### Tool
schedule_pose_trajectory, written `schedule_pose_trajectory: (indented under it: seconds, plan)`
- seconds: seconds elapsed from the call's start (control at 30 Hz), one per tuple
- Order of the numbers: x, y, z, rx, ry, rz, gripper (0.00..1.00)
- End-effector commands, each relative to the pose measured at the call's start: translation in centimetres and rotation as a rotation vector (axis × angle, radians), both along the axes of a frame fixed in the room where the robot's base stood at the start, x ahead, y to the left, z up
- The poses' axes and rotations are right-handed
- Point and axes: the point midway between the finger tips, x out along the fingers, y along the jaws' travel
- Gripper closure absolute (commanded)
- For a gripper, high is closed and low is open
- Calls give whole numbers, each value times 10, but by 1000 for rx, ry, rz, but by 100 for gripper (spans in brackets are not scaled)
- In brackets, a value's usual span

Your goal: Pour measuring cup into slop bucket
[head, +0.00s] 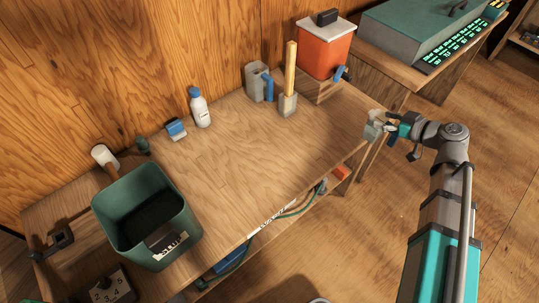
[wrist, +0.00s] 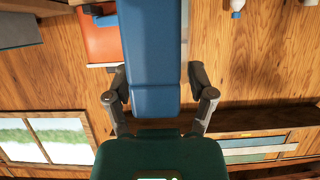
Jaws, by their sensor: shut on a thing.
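My gripper (head: 389,127) is at the right end of the bench in the head view, shut on a small grey vessel, which looks like the measuring cup (head: 373,124). In the wrist view a blue block, seemingly its handle (wrist: 152,60), lies between my fingers (wrist: 160,104) and hides most of what is behind it. The cup's contents cannot be seen. The slop bucket (head: 118,214) is dark green, square and open-topped, with a pale label on its front. It stands upright at the bench's left, far from my gripper.
On the bench's back stand a grey jug with a blue handle (head: 254,84), a block with a yellow upright (head: 288,104), a white bottle (head: 200,110), a small blue item (head: 176,128) and an orange tank with a tap (head: 324,56). The bench's middle (head: 235,160) is clear.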

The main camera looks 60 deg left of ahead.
Motion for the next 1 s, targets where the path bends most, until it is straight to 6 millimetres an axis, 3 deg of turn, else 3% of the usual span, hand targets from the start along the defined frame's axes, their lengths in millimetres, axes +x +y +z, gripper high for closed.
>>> schedule_pose_trajectory:
  seconds: [0.5,1.0]
  plan:
    - [-118,74,20,1,1,166,90]
    - [-238,121,37,3,0,324,90]
